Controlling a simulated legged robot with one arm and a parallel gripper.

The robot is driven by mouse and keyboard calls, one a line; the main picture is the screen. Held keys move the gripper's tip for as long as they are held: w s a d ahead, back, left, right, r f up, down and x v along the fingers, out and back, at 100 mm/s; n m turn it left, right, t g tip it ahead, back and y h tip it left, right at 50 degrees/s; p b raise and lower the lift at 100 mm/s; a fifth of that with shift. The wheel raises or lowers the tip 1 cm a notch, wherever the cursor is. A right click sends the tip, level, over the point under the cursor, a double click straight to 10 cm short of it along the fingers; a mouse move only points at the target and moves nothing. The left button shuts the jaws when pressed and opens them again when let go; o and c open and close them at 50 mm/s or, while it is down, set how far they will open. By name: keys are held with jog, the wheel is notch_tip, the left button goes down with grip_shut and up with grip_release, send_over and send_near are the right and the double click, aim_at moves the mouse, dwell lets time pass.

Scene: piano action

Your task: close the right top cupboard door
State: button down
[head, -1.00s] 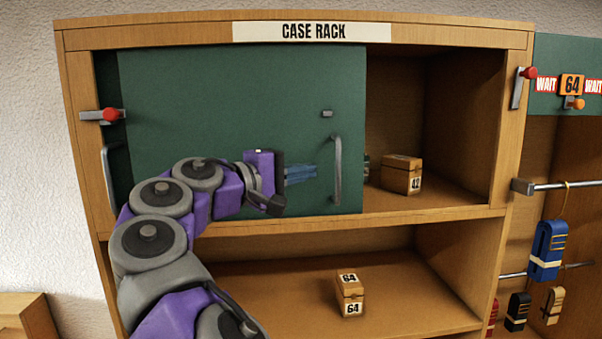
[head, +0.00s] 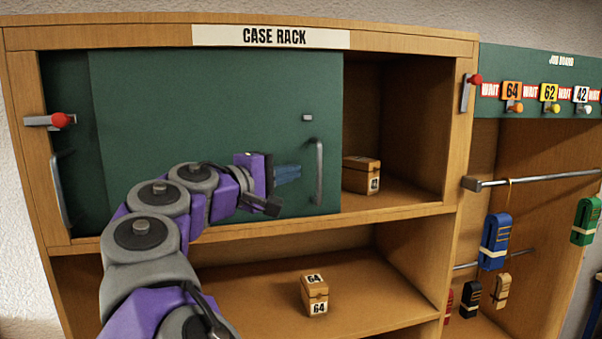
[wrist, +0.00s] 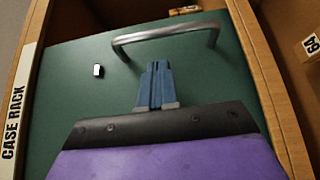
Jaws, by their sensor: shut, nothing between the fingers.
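The top compartment of the case rack has green sliding doors. The front green door (head: 215,115) covers the left and middle part, and the right part of the compartment stands open. The door's grey bar handle (head: 319,172) is upright near its right edge; it also shows in the wrist view (wrist: 165,34). A second green panel (head: 66,120) shows behind it at the far left, with its own handle (head: 61,190). My gripper (head: 298,172) is shut and empty, in front of the door just left of the handle. In the wrist view its blue fingers (wrist: 155,80) point toward the handle; contact cannot be told.
A wooden case (head: 361,174) sits in the open right part of the top compartment. Another case marked 64 (head: 314,294) is on the shelf below. Red-knobbed latches stand on the left (head: 50,120) and right (head: 469,90) posts. A rail (head: 530,180) with hanging items is at right.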

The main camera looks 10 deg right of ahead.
jog(key=d, duration=3.5)
jog(key=shift+d, duration=0.15)
